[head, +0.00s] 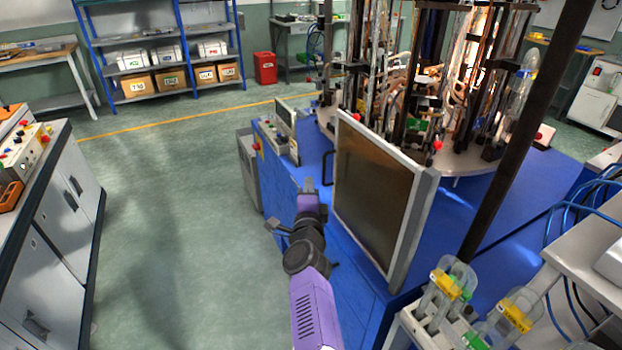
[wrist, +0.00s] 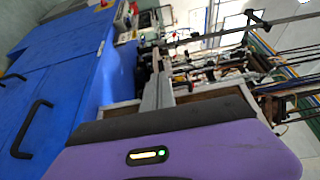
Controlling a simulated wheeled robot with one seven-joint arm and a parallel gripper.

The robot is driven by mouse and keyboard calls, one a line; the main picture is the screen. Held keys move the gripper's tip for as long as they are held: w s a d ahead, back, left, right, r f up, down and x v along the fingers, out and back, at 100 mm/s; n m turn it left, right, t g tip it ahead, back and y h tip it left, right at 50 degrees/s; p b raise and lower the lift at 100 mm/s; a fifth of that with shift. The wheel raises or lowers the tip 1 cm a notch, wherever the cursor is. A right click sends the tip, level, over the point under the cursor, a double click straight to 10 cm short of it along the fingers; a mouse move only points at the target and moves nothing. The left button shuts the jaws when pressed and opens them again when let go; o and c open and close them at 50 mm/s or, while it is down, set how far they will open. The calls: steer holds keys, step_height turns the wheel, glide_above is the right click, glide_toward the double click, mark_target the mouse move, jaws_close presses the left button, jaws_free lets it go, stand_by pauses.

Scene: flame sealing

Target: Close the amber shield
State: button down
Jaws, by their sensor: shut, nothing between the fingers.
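The amber shield (head: 375,190) is a dark amber pane in a pale grey frame. In the head view it stands upright at the front of the blue machine, angled out from the round glass-tube carousel (head: 455,120). My gripper (head: 309,184) is shut and empty, just left of the shield's left frame edge. It looks apart from the shield, though the exact gap is hard to judge. In the wrist view my closed fingers (wrist: 158,92) point toward the machine. Pale frame-like strips show beside them there, but I cannot tell whether these belong to the shield.
A control panel (head: 285,125) sits on the machine's left corner. Black handles (wrist: 32,130) show on the blue cabinet (wrist: 65,80). A dark post (head: 520,140) rises right of the shield. A tray of yellow-tagged tubes (head: 440,300) stands front right. Green floor (head: 180,220) is clear to the left.

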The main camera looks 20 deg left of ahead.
steer(key=s+a+p, duration=0.1)
steer(key=s+p, duration=0.3)
steer(key=s, duration=0.4)
step_height(320, 180, up, 5)
steer(key=n+t, duration=0.1)
steer(key=n, duration=0.1)
steer(key=s+d+f+n+t, duration=0.1)
steer(key=s+d+n, duration=0.3)
steer(key=d, duration=0.6)
steer(key=s+d+n, duration=0.4)
steer(key=d, duration=0.5)
steer(key=s+d+f+n+t, duration=0.1)
steer(key=s+d+n, duration=0.25)
steer(key=d, duration=0.65)
steer(key=s+d+g+h, duration=0.1)
steer(key=s+d, duration=0.5)
steer(key=s, duration=0.6)
steer(key=s+d+g+h, duration=0.2)
steer(key=s+d, duration=0.4)
steer(key=s, duration=0.7)
steer(key=s+d+g+h, duration=0.1)
steer(key=s+d+h, duration=0.2)
steer(key=s, duration=0.9)
steer(key=d, duration=0.3)
steer(key=shift+s+f+g+h, duration=0.2)
steer(key=shift+g+h, duration=0.1)
steer(key=shift+g, duration=0.1)
